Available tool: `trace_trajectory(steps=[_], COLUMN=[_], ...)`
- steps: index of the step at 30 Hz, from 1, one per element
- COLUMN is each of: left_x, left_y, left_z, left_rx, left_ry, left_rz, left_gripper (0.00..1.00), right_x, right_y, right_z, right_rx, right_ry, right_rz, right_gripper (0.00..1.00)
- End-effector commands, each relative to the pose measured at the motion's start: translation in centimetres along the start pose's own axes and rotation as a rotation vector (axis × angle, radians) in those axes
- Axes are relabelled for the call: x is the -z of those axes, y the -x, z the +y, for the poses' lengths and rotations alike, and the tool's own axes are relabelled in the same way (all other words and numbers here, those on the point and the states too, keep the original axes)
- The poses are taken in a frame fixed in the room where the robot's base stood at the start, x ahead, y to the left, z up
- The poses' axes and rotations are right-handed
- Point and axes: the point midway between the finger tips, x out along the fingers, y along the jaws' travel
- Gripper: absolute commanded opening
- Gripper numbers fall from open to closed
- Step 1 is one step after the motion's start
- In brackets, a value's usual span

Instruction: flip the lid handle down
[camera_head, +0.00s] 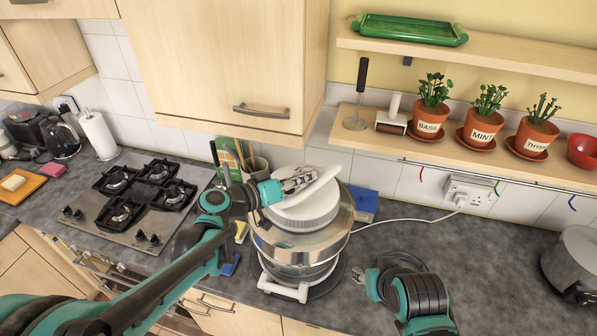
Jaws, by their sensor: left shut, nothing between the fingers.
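A pot-like appliance with a shiny steel bowl (292,257) stands on the counter. A round white lid (300,216) sits on top of it. A long white handle (322,184) slants across the top of the lid, with its right end higher. My left gripper (300,180) is shut and empty, beside the upper side of the handle. It overlaps the handle in the picture, and I cannot tell whether they touch. My right arm (415,297) is folded low over the counter to the right of the appliance.
A gas hob (146,200) lies to the left. A blue box (363,203) and a white cable stand behind and to the right of the appliance. A grey pot (575,262) is at the far right. Potted herbs (481,130) stand on the shelf above.

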Motion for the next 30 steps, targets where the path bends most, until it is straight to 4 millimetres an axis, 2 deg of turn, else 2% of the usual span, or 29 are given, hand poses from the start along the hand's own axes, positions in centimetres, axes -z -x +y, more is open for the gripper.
trace_trajectory(steps=[6,15,30], left_x=[-2.1,-4.2,-5.3], left_y=[-0.5,-1.1,-1.4], left_z=[0.9,1.3,1.3], left_rx=[0.045,0.098,0.100], left_ry=[-0.191,-0.398,-0.400], left_rz=[-0.001,0.000,0.000], left_gripper=[0.00,0.00,0.00], right_x=[-0.6,-1.4,-1.8], right_y=[-0.9,-1.9,-2.5], right_z=[0.0,0.0,0.0], right_rx=[0.000,0.000,0.000], right_ry=[0.000,0.000,0.000], right_rz=[0.000,0.000,0.000], right_gripper=[0.41,0.41,0.41])
